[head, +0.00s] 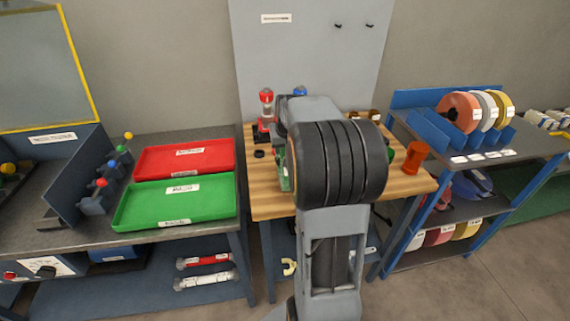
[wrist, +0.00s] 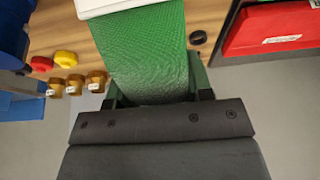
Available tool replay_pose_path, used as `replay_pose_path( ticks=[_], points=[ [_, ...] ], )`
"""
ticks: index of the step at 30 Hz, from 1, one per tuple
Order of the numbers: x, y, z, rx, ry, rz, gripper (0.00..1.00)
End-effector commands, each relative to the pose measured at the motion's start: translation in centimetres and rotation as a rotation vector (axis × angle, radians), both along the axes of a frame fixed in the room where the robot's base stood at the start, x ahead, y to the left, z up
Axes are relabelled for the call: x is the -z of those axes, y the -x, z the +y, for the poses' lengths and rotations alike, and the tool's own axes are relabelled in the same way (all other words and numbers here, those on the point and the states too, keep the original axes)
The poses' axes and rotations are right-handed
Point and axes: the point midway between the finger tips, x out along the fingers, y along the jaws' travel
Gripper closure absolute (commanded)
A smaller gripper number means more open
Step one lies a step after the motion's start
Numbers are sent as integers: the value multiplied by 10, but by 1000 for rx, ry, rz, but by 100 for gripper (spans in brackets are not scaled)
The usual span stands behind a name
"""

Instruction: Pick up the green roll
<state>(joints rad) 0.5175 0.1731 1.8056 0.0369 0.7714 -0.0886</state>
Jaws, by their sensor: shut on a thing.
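The green roll (wrist: 150,50) fills the upper middle of the wrist view, with a textured green surface and a white part at its far end. My gripper (wrist: 157,90) is shut on it, one finger on each side. The near end of the roll is hidden by my gripper's body. In the head view my arm covers the gripper and most of what it holds; slivers of green show beside the arm, and I cannot tell if they are the roll.
The wooden table (head: 268,205) carries a red-topped bottle (head: 266,108), an orange cylinder (head: 416,156) and a small black ring (head: 259,153). Brass fittings (wrist: 75,84) also show. Red (head: 184,157) and green trays (head: 174,203) lie left; a blue rack with discs (head: 461,112) stands right.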

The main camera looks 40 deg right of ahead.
Motion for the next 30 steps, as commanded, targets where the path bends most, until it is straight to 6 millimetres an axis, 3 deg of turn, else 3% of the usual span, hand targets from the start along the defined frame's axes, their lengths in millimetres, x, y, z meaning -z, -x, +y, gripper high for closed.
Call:
replay_pose_path(
  ticks=[8, 30],
  points=[
    [0, 0, 0, 0, 0, 0, 100],
    [-12, -1, -1, 0, 3, -7, 100]
  ],
)
